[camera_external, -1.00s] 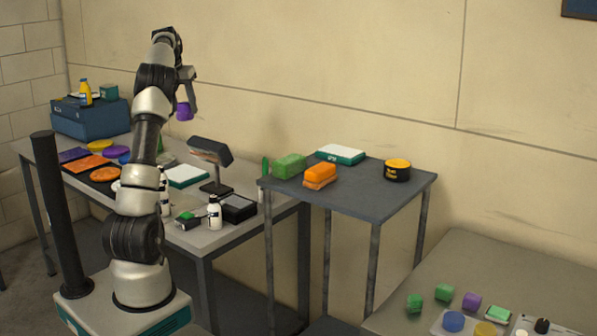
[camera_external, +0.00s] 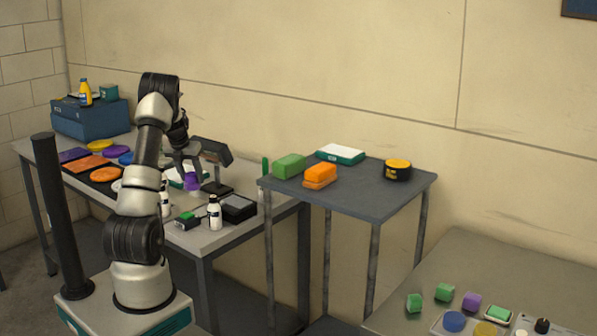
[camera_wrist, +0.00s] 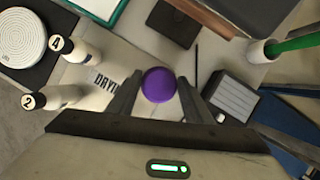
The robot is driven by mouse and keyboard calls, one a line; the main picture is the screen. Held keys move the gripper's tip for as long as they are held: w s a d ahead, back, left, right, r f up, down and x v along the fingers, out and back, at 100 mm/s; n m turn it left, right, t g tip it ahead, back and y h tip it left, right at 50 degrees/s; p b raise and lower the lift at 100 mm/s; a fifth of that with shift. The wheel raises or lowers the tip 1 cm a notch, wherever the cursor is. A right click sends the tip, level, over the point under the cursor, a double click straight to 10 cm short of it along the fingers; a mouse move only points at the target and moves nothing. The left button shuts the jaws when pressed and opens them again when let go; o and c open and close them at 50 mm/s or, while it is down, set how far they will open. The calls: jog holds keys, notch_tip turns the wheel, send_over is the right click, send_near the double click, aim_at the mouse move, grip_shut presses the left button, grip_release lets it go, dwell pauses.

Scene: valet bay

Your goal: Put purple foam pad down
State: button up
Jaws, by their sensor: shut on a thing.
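The purple foam pad (camera_external: 191,181) is between the fingers of my gripper (camera_external: 187,171), low over the left table (camera_external: 215,240). In the wrist view the pad (camera_wrist: 158,85) shows as a round purple face between the two fingers of my gripper (camera_wrist: 158,92). The gripper is shut on it. A printed label reading "DRY…" (camera_wrist: 104,82) lies on the table beside the left finger, partly hidden. I cannot tell whether the pad touches the table.
A white bottle (camera_external: 215,213) and a dark box (camera_external: 239,208) stand close by on the right. A dark lamp (camera_external: 211,150) rises behind. Two numbered bottles, one marked 4 (camera_wrist: 62,45), are at left in the wrist view. A green-topped block (camera_external: 187,220) sits near the front edge.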

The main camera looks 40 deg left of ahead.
aim_at(189, 179)
jog(key=shift+f+b, duration=0.35)
jog(key=shift+f, duration=2.85)
jog(key=shift+f, duration=0.1)
jog(key=o, duration=1)
jog(key=shift+r, duration=0.4)
jog(key=p+v, duration=0.1)
jog(key=v, duration=1)
jog(key=shift+s+r, duration=0.15)
jog(key=shift+s, duration=0.1)
